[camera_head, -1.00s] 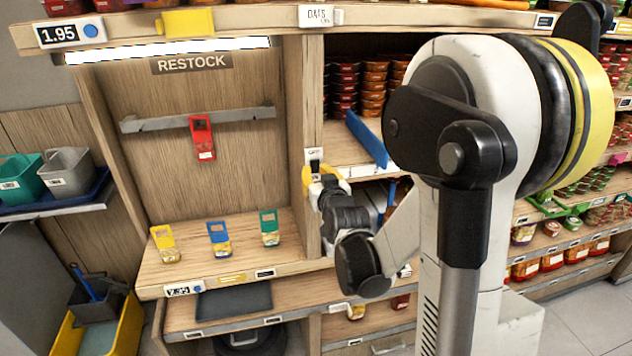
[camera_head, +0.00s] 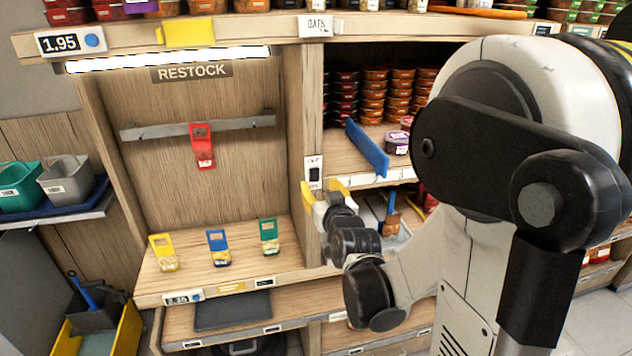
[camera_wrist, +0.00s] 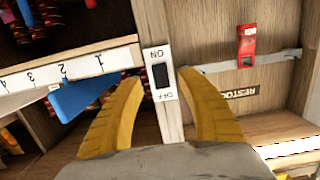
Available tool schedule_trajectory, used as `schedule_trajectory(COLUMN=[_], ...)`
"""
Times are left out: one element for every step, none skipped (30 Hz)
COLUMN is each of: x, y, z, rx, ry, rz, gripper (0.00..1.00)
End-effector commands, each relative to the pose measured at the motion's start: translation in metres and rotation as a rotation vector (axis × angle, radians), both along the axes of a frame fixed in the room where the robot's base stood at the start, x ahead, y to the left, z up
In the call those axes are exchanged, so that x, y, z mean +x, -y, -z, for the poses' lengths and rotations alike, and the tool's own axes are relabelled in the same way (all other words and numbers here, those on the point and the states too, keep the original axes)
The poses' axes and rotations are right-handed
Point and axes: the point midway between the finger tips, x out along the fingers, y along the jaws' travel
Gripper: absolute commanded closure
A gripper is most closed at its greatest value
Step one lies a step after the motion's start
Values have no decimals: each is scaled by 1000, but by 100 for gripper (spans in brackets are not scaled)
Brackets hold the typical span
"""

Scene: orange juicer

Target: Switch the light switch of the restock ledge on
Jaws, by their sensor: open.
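The light switch (camera_head: 314,173) is a white plate with a black rocker on the wooden post right of the restock ledge. In the wrist view the switch (camera_wrist: 161,80) shows upside down, with ON at the picture's top and OFF at its bottom. I cannot tell which way the rocker is tipped. The light strip (camera_head: 170,58) above the ledge looks bright white. My gripper (camera_head: 324,189) is open and empty, just below the switch in the head view. Its yellow fingers (camera_wrist: 159,78) appear either side of the switch in the wrist view; contact is not visible.
A blue divider (camera_head: 367,148) sticks out from the shelf right of the post, near my gripper. A red tag (camera_head: 202,146) hangs on a grey rail (camera_head: 150,128). Yellow, blue and green tagged items (camera_head: 164,252) stand on the ledge board (camera_head: 195,280).

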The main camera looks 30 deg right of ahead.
Motion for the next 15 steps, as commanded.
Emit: schedule_trajectory(x=[-13, -20, -28, -34, -40, -47, -51, -55, -60, -63, -65, -68, -69, -70, -71], y=[-4, -6, -8, -10, -11, -13, -15, -16, -17, -18, -19, -19, -20, -20, -20], z=[-2, -2, -4, -5, -6, -6, -7, -8, -9, -9, -9, -9, -10, -10, -10], rx=[0, -1, -1, -1, 0, 0, 0, 0, -1, -1, -1, -1, -1, -1, -1], ry=[0, 0, 0, 0, 0, 0, 0, 0, 0, 0, 0, 0, 0, 0, 0], rz=[0, 0, 0, 0, 0, 0, 0, 1, 1, 1, 1, 0, 0, 0, 0], gripper=[55, 55, 55, 55, 55, 55, 55, 55, 55, 55, 55, 55, 55, 55, 55])
